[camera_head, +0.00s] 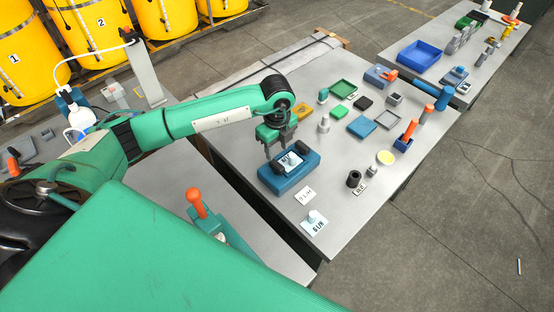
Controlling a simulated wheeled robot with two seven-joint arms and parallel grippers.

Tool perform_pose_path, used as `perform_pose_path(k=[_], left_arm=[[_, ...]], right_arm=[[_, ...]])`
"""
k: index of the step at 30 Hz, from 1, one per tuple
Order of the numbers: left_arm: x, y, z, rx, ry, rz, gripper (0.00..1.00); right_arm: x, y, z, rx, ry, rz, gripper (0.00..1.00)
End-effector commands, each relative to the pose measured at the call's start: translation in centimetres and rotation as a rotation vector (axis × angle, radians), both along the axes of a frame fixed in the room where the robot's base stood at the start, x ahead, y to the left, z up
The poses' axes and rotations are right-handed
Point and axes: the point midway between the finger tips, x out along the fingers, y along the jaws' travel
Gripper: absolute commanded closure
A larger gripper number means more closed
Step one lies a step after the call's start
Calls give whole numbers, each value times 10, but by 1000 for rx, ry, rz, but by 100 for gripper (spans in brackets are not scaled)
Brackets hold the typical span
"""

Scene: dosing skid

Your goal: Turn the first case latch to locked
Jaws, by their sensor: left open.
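A blue case-like block (303,178) lies on the near left part of the grey table. Its top carries a pale plate (291,163) with a small dark part on it, which looks like a latch. My left gripper (281,155) points down right over this block, with its fingers open around or just above the small part. I cannot tell whether the fingers touch it. The gripper partly hides the latch, so its setting cannot be read. My right gripper is not in view.
An orange-handled lever (197,203) stands nearer me.

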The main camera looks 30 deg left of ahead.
Motion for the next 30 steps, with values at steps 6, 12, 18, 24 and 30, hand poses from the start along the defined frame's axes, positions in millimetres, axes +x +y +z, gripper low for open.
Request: perform_pose_path(k=[6,12,18,24,30], left_arm=[[0,0,-42,0,2,2,56],[0,0,-68,-1,-1,2,56],[0,0,-76,-1,-1,1,56],[0,0,-76,-1,-1,1,56],[0,0,-76,-1,-1,1,96]], right_arm=[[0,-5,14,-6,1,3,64],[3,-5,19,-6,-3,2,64],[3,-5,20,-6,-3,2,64],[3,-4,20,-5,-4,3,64],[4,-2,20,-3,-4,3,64]])
